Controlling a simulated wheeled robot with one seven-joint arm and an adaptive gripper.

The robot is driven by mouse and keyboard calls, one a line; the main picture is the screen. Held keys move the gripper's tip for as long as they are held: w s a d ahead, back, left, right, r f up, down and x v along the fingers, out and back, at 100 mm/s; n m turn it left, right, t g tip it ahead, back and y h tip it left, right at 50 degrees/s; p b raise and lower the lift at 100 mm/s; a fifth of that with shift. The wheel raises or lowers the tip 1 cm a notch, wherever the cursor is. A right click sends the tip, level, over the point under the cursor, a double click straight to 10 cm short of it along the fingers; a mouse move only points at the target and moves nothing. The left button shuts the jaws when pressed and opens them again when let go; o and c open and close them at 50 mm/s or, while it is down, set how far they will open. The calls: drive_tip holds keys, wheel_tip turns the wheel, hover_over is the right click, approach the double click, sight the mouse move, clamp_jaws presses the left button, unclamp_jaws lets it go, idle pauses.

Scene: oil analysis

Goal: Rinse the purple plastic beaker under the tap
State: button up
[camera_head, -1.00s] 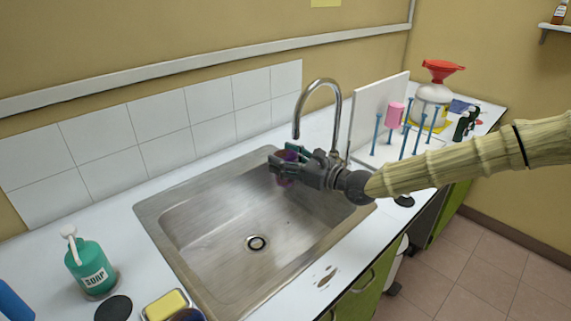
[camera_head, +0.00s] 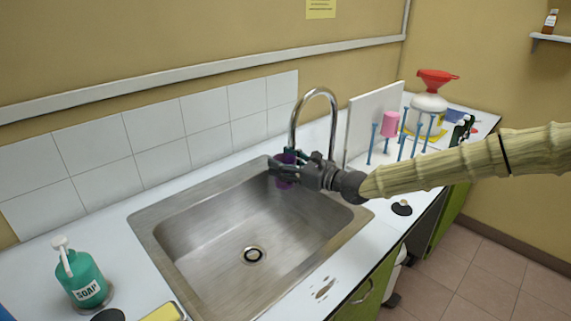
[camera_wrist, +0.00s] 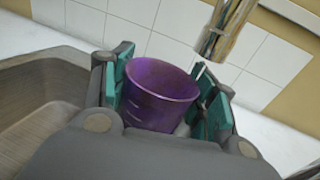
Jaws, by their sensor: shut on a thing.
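The purple beaker (camera_wrist: 158,95) is held between the teal finger pads of my gripper (camera_wrist: 165,92) in the wrist view, with its open mouth facing up and slightly tilted. In the head view the beaker (camera_head: 284,170) and my gripper (camera_head: 285,168) are at the back right of the sink, over the basin. The tap (camera_head: 316,94) is a curved chrome spout; its end (camera_wrist: 216,44) shows above and just right of the beaker's rim in the wrist view.
The steel sink (camera_head: 215,225) is otherwise empty, with a drain (camera_head: 253,255). A drying rack with blue pegs (camera_head: 388,150) and a pink beaker (camera_head: 390,124) stands right of the tap. A green soap bottle (camera_head: 82,278) and yellow sponge (camera_head: 163,312) are at the front left.

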drive_tip(key=shift+d, duration=0.35)
idle(0.3)
drive_tip(key=shift+s+d, duration=0.1)
drive_tip(key=shift+d, duration=0.15)
drive_tip(key=shift+a, duration=0.3)
drive_tip(key=shift+a, duration=0.3)
idle(0.4)
drive_tip(key=s+a, duration=0.1)
drive_tip(key=s, duration=0.6)
drive_tip(key=shift+s, duration=0.4)
idle(0.4)
idle(1.2)
